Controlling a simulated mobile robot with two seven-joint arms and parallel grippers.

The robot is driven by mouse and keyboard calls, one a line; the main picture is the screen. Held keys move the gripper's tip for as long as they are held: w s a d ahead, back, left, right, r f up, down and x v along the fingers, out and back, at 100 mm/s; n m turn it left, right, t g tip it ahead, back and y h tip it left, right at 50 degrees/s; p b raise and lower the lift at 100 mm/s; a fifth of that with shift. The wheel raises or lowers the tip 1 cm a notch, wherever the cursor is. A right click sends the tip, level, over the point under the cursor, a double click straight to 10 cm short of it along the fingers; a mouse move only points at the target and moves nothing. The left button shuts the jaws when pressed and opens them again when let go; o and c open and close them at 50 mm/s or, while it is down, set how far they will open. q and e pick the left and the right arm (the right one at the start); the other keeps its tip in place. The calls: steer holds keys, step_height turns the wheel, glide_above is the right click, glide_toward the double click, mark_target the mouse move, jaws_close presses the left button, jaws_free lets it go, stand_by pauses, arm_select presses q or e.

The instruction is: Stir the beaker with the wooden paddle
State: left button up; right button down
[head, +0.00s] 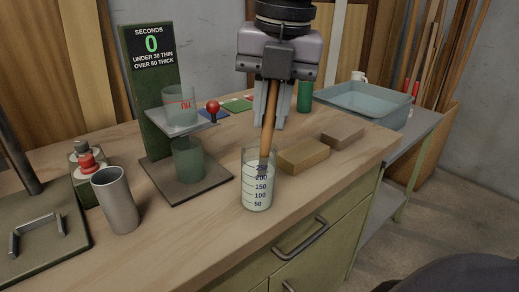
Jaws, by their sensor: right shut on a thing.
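The clear beaker (256,196) stands upright near the front edge of the bench, with printed marks from 50 to 250 and pale contents. The wooden paddle (267,138) slants slightly, and its lower end is inside the beaker. How deep its tip reaches is hard to tell. My right gripper (269,113) is above the beaker, pointing down and shut on the paddle's upper part. My left gripper is not in view.
A metal cup (116,201) stands left of the beaker. A timer stand (150,95) holding cups is behind it. Two wood blocks (303,156) (343,137) lie to the right. A blue tray (362,104) stands at the far right.

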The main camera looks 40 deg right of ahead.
mark_target(273, 82)
steer(key=shift+d, duration=0.45)
steer(key=shift+w+a+p, duration=0.1)
steer(key=shift+w+p, duration=0.2)
steer(key=shift+w, duration=0.3)
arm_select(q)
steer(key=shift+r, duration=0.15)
arm_select(e)
steer(key=r+p, duration=0.1)
steer(key=r, duration=0.1)
steer(key=r+p, duration=0.1)
steer(key=shift+s+r+p, duration=0.25)
steer(key=shift+s+p, duration=0.05)
steer(key=shift+p, duration=0.05)
step_height(273, 82, up, 2)
steer(key=shift+s+p, duration=0.15)
steer(key=shift+p, duration=0.65)
steer(key=r+p, duration=0.2)
steer(key=r, duration=0.1)
steer(key=r+p, duration=0.1)
steer(key=shift+s+r+p, duration=0.3)
steer(key=shift+s, duration=0.05)
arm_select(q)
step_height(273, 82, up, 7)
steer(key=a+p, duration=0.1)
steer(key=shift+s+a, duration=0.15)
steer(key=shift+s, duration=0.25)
arm_select(e)
steer(key=shift+s+r, duration=0.15)
steer(key=shift+r, duration=0.85)
